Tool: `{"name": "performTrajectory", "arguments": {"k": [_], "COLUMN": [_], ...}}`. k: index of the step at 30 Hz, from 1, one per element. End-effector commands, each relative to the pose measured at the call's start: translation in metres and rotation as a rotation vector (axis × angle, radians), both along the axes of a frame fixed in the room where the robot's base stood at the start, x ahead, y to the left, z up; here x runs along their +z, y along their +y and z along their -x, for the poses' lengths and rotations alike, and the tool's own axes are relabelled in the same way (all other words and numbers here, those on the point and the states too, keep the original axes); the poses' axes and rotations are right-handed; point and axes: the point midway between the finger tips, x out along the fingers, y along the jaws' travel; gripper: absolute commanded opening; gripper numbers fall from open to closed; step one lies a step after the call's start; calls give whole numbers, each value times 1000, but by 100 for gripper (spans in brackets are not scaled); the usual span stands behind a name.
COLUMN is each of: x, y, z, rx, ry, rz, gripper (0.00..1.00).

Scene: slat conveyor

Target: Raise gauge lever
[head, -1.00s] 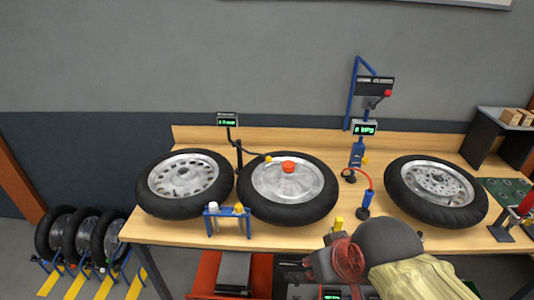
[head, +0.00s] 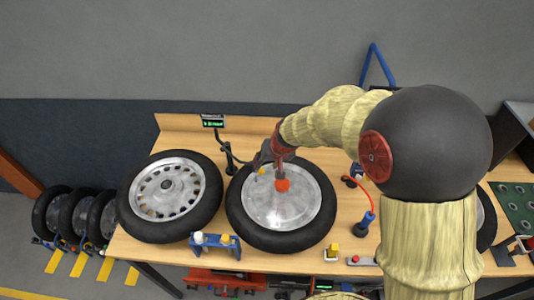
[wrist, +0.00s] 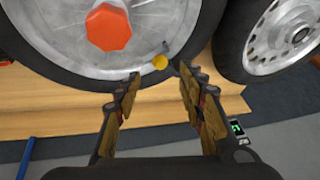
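The gauge lever is a thin dark arm with a yellow ball tip (head: 262,171), reaching from a black stand (head: 228,152) over the middle wheel (head: 248,207). In the wrist view the yellow tip (wrist: 160,62) lies over the wheel's silver rim, just beyond my fingertips. The wheel has an orange hub knob (head: 282,185), also large in the wrist view (wrist: 108,27). My gripper (wrist: 159,76) is open and empty, its two fingers on either side of the line to the yellow tip. In the head view my gripper (head: 272,156) partly hides the lever, and contact cannot be told.
A second wheel (head: 195,222) lies close on the left. A small lit display (head: 213,122) stands behind it. A blue stand (head: 215,241) sits at the table's front edge, and a red hose (head: 363,192) to the right. My arm covers much of the right side.

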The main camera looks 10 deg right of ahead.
Motion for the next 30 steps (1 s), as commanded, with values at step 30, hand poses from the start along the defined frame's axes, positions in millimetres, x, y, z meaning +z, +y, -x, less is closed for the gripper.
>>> {"name": "performTrajectory", "arguments": {"k": [30], "x": [-73], "y": [14], "z": [-32], "rx": [-2], "ry": [-1], "rz": [-1], "gripper": [40]}}
